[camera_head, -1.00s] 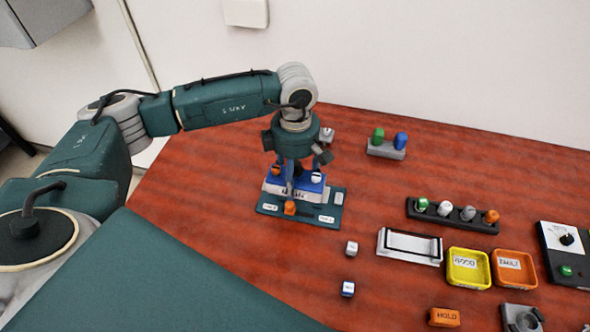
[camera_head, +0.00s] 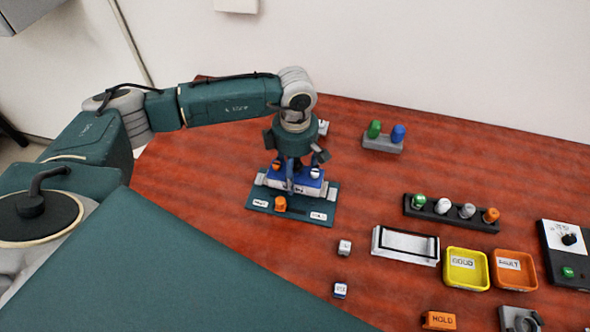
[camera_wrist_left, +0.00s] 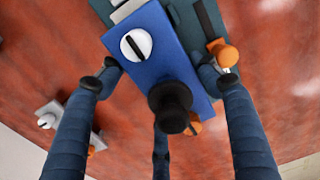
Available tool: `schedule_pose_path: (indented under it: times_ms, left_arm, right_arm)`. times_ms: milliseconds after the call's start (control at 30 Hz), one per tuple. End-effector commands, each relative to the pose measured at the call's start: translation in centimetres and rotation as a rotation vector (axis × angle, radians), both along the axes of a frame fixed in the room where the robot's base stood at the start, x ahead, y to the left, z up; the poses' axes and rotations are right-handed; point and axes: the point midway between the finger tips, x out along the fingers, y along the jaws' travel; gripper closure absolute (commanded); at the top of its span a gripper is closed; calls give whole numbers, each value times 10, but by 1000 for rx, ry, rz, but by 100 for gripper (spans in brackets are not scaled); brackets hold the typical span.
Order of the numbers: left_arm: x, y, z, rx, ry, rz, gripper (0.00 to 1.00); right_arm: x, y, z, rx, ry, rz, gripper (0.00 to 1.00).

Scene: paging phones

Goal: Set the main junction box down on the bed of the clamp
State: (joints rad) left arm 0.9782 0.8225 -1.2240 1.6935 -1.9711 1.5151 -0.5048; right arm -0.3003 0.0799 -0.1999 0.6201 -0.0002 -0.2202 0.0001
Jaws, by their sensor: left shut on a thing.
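The main junction box (camera_head: 310,184), blue on top with a white front, has an orange and a white knob. It also fills the middle of the left wrist view (camera_wrist_left: 160,62). My left gripper (camera_head: 294,176) is shut on it from above, fingers on both sides. The box is at the teal clamp (camera_head: 268,206), between its grey end pieces and behind its orange knob (camera_head: 280,204). The box's underside is hidden, so I cannot tell whether it touches the bed. My right gripper is not in view.
A grey block with green and blue knobs (camera_head: 383,143) stands behind. To the right are a black rack with several knobs (camera_head: 452,222), a silver tray (camera_head: 405,258), and yellow (camera_head: 466,285) and orange (camera_head: 533,281) bins. Two small cubes lie in front.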

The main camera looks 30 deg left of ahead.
Motion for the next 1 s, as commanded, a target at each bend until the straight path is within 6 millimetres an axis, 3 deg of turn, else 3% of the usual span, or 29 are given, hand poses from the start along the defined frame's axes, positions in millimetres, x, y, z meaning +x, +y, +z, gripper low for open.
schedule_pose_path:
  times_ms: [1000]
  left_arm:
    - [-1, 0, -4, -1, 0, 0, 69]
  right_arm:
    - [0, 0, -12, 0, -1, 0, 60]
